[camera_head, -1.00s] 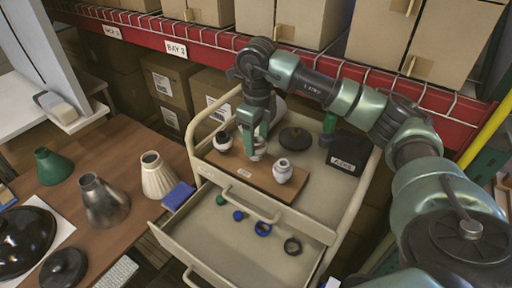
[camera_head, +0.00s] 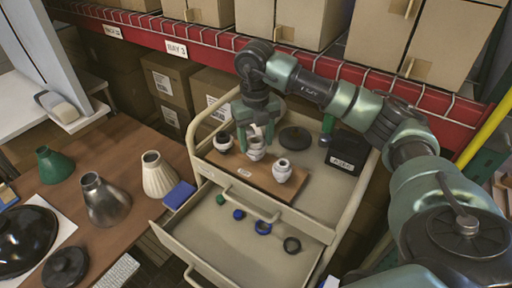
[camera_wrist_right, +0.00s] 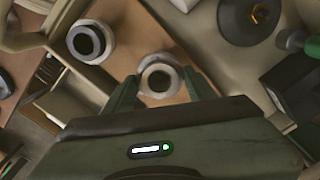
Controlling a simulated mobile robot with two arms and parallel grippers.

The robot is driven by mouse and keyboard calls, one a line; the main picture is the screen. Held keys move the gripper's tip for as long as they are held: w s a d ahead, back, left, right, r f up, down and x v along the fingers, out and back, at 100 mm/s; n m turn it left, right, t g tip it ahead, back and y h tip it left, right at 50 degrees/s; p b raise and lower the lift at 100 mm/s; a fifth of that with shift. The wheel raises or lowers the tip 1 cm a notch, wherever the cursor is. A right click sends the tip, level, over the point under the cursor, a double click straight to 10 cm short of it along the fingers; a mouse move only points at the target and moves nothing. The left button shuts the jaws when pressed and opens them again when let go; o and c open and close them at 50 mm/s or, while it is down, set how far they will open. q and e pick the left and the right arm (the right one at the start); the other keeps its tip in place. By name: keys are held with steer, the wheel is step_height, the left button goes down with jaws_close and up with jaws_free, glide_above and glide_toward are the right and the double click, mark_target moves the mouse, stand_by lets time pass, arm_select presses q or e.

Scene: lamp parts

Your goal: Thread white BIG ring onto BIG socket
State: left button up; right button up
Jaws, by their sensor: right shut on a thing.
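Three pale sockets stand upright on a brown board: a left one with a dark top (camera_head: 223,142), a middle one (camera_head: 256,154) and a right one (camera_head: 283,171). I cannot tell by size which is the BIG socket. My right gripper (camera_head: 257,133) is over the middle socket, its fingers pointing down. It is shut on a small pale thing, apparently the white ring (camera_wrist_right: 160,78), which shows between the fingertips in the right wrist view. Whether the ring is around the socket's top or just above it is unclear. My left gripper is not in view.
The open drawer (camera_head: 205,258) below holds a green ring (camera_head: 220,199), blue rings (camera_head: 263,228) and a black ring (camera_head: 292,245). A dark disc (camera_head: 295,139) and a black box (camera_head: 348,152) stand behind the board. Lamp shades (camera_head: 104,200) stand on the left table.

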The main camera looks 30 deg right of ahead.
steer(key=m, duration=0.3)
steer(key=shift+s+a+f+p, duration=0.15)
steer(key=shift+s+f+p, duration=0.05)
steer(key=shift+f+p, duration=0.1)
steer(key=m, duration=0.3)
steer(key=shift+f, duration=0.1)
steer(key=shift+m+p, duration=0.3)
steer(key=m+p, duration=0.1)
steer(key=m, duration=0.1)
steer(key=shift+w+m, duration=0.1)
steer(key=shift+m, duration=0.3)
steer(key=m, duration=0.2)
steer(key=shift+a+m, duration=0.1)
steer(key=shift+m, duration=0.3)
steer(key=shift+m+p, duration=0.3)
steer(key=shift+m, duration=0.2)
